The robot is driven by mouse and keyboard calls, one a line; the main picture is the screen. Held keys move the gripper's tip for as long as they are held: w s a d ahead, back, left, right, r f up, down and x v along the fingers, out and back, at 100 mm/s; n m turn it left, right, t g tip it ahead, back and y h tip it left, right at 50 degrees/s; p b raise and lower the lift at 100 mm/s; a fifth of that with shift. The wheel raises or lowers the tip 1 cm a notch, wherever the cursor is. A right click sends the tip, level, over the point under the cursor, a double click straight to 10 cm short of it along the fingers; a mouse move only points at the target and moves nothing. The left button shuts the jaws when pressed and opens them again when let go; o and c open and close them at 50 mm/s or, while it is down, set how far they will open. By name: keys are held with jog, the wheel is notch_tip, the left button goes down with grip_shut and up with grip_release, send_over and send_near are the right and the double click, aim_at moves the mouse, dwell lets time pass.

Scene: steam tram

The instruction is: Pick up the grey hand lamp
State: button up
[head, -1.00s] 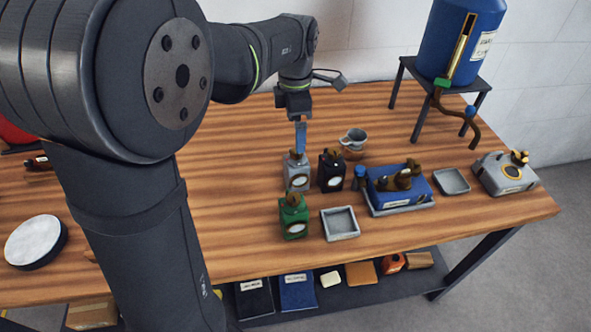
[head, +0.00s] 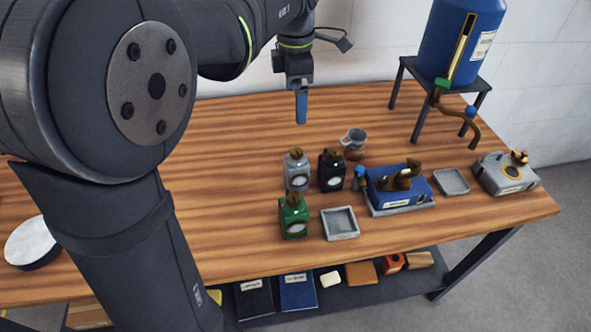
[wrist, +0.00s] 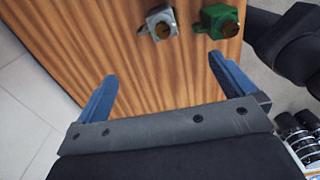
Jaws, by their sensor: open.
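The grey hand lamp (head: 297,179) stands upright on the wooden table, with a pale round lens on its front and a brown top.
A black lamp (head: 332,176) stands close on the grey lamp's right. A green lamp (head: 293,222) stands in front, beside an empty square tray (head: 340,223). A grey cup (head: 353,139) is behind the black lamp. A blue device (head: 398,190) is further right. The table left of the lamps is clear.

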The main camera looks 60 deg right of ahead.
aim_at(296, 151)
jog(key=shift+r, duration=0.95)
jog(key=f+m, duration=0.5)
jog(key=m, duration=0.3)
jog(key=f+m, duration=0.4)
jog(key=m, duration=0.5)
jog(key=s+a+f+m, duration=0.1)
jog(key=f+m, duration=0.4)
jog(key=m, duration=0.4)
jog(key=shift+a+f, duration=0.1)
jog(key=shift+f, duration=0.2)
jog(key=shift+w+d+f, duration=0.1)
jog(key=shift+d+f, duration=0.05)
jog(key=shift+f, duration=0.8)
jog(key=shift+w+d+f, duration=0.1)
jog(key=shift+d+f, duration=0.05)
jog(key=shift+f, duration=0.8)
jog(key=shift+d+f, duration=0.15)
jog(key=shift+f, duration=0.8)
jog(key=c, duration=1.8)
